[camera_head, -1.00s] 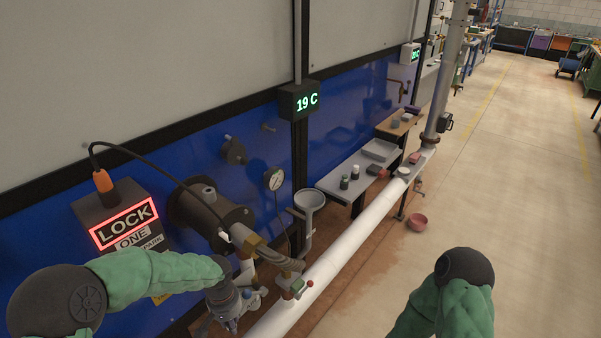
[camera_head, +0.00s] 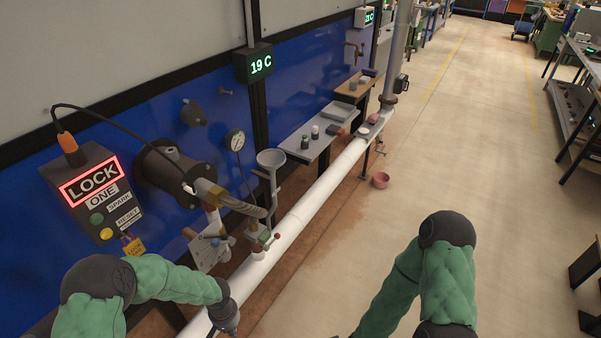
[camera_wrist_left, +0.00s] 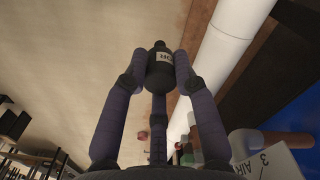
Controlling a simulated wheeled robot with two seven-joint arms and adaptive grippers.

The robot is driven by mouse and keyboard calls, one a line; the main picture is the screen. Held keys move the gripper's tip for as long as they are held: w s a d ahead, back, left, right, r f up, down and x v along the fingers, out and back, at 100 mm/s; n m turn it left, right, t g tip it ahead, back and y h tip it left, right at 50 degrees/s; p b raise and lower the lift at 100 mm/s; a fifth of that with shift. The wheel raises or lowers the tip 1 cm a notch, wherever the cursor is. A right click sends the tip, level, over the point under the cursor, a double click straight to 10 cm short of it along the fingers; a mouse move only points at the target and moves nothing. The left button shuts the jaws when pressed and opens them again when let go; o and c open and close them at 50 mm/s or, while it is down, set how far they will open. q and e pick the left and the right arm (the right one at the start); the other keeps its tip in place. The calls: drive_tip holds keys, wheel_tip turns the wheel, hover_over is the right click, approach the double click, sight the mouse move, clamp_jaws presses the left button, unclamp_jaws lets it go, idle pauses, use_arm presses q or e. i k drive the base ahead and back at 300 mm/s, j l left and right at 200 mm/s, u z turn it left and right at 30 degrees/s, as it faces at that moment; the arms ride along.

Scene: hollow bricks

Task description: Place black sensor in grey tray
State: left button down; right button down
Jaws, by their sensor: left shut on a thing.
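A small black sensor (camera_wrist_left: 158,76) with a white label shows in the left wrist view. My left gripper (camera_wrist_left: 159,62) is shut on it, with fingers on both sides. In the head view my left gripper (camera_head: 226,318) is low at the bottom edge, by the white pipe; the sensor cannot be made out there. The grey tray (camera_head: 339,111) lies on the far part of the grey shelf, well beyond the gripper. My right arm comes down at the right; its gripper is out of the picture.
The grey shelf (camera_head: 322,146) also bears a dark jar (camera_head: 304,143) and a white-topped jar (camera_head: 314,132). The white pipe (camera_head: 300,212) runs in front of it. A funnel (camera_head: 271,158) and a lock box (camera_head: 92,190) stand nearer. The floor at right is mostly open.

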sight(339, 113)
drive_tip(key=i+l+z, duration=0.35)
drive_tip(key=i, duration=0.15)
drive_tip(key=i+l+z, duration=0.35)
drive_tip(key=i, duration=0.15)
drive_tip(key=i+z, duration=0.4)
drive_tip(key=i, duration=0.9)
drive_tip(key=i+u, duration=0.1)
drive_tip(key=i, duration=0.85)
drive_tip(key=i+l+u, duration=0.1)
drive_tip(key=i+u, duration=0.3)
drive_tip(key=i+l+u, duration=1.15)
drive_tip(key=k+j, duration=0.05)
